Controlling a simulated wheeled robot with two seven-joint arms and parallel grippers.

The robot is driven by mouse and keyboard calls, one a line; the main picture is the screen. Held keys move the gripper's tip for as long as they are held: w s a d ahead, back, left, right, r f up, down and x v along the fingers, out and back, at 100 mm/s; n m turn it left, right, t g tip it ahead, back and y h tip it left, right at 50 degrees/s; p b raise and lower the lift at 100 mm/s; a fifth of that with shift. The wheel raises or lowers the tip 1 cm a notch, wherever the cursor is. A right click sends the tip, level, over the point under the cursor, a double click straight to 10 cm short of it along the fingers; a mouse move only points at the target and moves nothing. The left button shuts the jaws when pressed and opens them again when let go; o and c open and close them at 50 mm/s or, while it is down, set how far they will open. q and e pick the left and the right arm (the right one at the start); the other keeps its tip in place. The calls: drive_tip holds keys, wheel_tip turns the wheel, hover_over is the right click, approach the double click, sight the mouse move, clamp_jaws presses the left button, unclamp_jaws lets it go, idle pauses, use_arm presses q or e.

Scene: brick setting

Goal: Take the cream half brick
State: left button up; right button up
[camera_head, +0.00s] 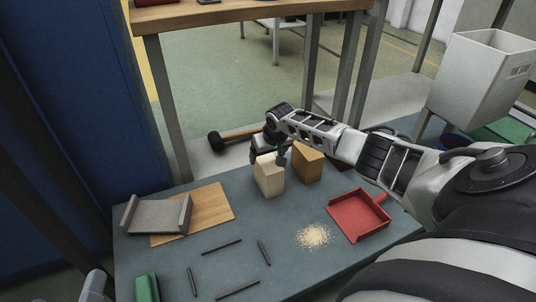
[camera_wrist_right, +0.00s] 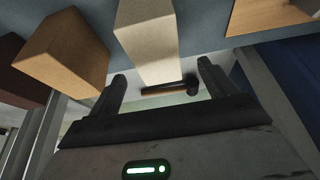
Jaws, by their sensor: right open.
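The cream half brick (camera_head: 269,179) stands upright on the blue-grey table, left of an orange-tan brick (camera_head: 308,163). My right gripper (camera_head: 271,154) is at its top, and one dark finger shows against the brick's upper right edge. In the right wrist view the cream half brick (camera_wrist_right: 148,40) lies ahead, between the lines of the two spread fingers (camera_wrist_right: 163,74). The jaws are open and a gap shows on each side; contact is not clear. My left gripper is not in view.
A black-headed mallet (camera_head: 232,137) lies behind the bricks. A red dustpan (camera_head: 358,215) and a sawdust pile (camera_head: 313,235) are at right front. A grey channel piece (camera_head: 156,215) rests on a wooden board (camera_head: 215,204) at left. Dark rods (camera_head: 221,247) lie in front.

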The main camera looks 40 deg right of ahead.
sight(268, 162)
drive_tip(key=f+b, duration=0.1)
drive_tip(key=f, duration=0.1)
drive_tip(key=f+b, duration=0.1)
drive_tip(key=shift+d+f+b, duration=0.25)
drive_tip(key=shift+f+b, duration=0.05)
drive_tip(key=shift+b, duration=0.05)
drive_tip(key=shift+b+x, duration=0.7)
drive_tip(key=shift+x, duration=0.15)
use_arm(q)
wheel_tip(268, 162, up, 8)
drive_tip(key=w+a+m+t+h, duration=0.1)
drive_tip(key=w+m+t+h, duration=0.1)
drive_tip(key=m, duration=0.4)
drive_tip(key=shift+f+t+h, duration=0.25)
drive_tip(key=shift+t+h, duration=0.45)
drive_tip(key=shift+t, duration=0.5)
use_arm(e)
drive_tip(key=shift+w+r, duration=0.1)
drive_tip(key=shift+w, duration=0.05)
drive_tip(key=shift+f, duration=0.25)
drive_tip(key=c, duration=1.6)
drive_tip(key=shift+w, duration=0.1)
clamp_jaws()
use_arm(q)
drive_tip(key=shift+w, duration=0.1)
use_arm(e)
drive_tip(key=shift+r, duration=0.1)
